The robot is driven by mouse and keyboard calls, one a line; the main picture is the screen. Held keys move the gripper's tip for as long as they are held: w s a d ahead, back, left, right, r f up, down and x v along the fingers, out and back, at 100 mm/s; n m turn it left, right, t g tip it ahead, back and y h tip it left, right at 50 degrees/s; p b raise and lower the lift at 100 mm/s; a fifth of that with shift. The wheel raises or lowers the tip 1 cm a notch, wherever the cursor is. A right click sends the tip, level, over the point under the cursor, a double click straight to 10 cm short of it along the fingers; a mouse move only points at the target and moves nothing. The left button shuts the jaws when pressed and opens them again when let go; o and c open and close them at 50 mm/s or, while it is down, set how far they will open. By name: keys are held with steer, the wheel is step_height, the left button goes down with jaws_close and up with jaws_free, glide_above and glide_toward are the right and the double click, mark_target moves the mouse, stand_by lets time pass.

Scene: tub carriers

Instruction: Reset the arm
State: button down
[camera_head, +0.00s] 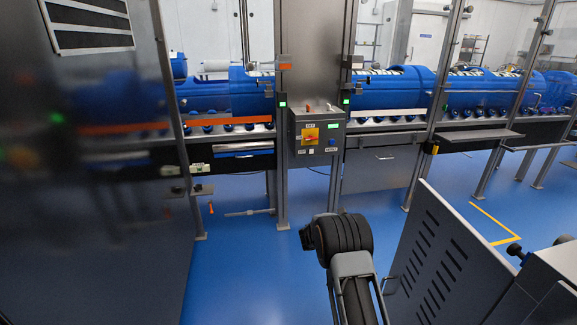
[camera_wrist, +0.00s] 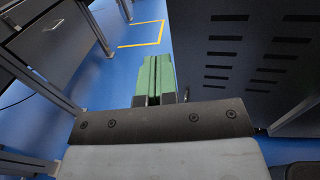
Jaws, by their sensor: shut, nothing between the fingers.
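My gripper (camera_wrist: 155,62) shows in the wrist view as two green fingers side by side, pressed together and empty, with blue floor beyond them. In the head view my arm (camera_head: 343,240) is folded low in front of me, its dark rounded joint toward the machine. The fingers themselves are hidden in the head view.
A grey vented panel (camera_head: 437,255) stands close on the right of my arm; it also fills the right of the wrist view (camera_wrist: 255,60). A machine line with blue tubs (camera_head: 390,92) runs across the back, with a control box (camera_head: 318,135). Blue floor (camera_head: 252,270) is clear on the left.

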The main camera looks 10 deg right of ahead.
steer(key=s+a+f+m+g+y, duration=0.1)
steer(key=s+f+m+g+y, duration=0.25)
steer(key=s+f, duration=0.25)
steer(key=s+a+r+m+g+y+p, duration=0.1)
steer(key=s+a+r+m+y+p, duration=0.55)
steer(key=s+r+m, duration=0.2)
steer(key=s+a+r+m+t+y+p, duration=0.2)
steer(key=s+a+r+p, duration=0.2)
steer(key=r, duration=0.6)
steer(key=s+a+r+m+t+y+p, duration=0.2)
steer(key=s+a+r+p, duration=0.3)
steer(key=r, duration=0.5)
steer(key=s+a+r+m+t+y+p, duration=0.2)
steer(key=s+a+r+y+p, duration=0.2)
steer(key=r, duration=0.6)
steer(key=s+a+p, duration=0.1)
steer(key=a+p, duration=0.1)
steer(key=a, duration=0.1)
steer(key=shift+s+m, duration=0.15)
steer(key=shift+m, duration=0.25)
steer(key=shift+t, duration=0.25)
